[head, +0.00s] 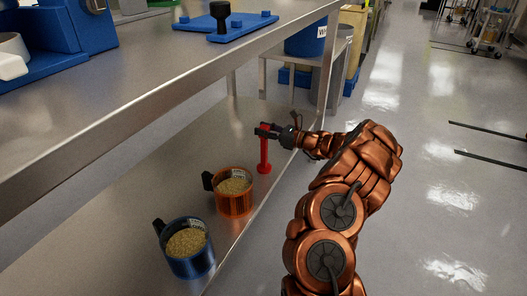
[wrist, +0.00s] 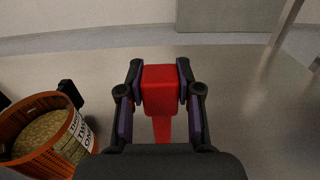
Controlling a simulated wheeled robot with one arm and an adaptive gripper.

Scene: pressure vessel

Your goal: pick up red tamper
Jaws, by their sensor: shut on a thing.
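The red tamper (head: 264,157) stands upright on the lower metal shelf in the head view, with a narrow shaft and a wider foot. My gripper (head: 267,131) is at its top end, reaching in from the right. In the wrist view the red block-like top of the tamper (wrist: 160,92) sits between the two fingers of my gripper (wrist: 160,88), which are shut on it. The tamper's foot is at or very near the shelf; I cannot tell if it touches. Its lower part is hidden by my gripper in the wrist view.
An orange cup of grains (head: 234,194) stands just in front of the tamper, left of my gripper in the wrist view (wrist: 42,135). A blue cup of grains (head: 187,250) is nearer. The upper shelf's edge (head: 170,85) runs overhead at left. Floor at right is open.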

